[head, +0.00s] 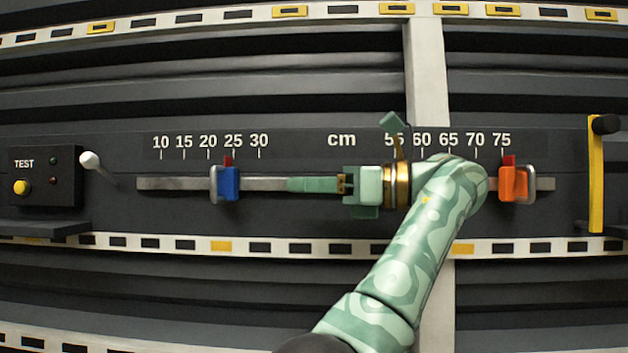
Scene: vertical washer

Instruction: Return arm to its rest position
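My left gripper (312,185) is in front of the middle of the horizontal rail (265,184). Its arm comes up from the bottom edge and bends at the wrist, so the fingers point left along the rail. The fingers show edge-on, so I cannot tell whether they are open or shut. Nothing shows at their tips. They stop to the right of the blue slider (228,184), with a gap between. The orange slider (513,184) is on the rail just right of my wrist. My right gripper is not in view.
A dark box marked TEST (46,176) with a yellow button is at the left, with a white-knobbed lever (90,160) beside it. A yellow bar handle (596,178) stands at the far right. A light vertical post (428,75) runs behind the arm.

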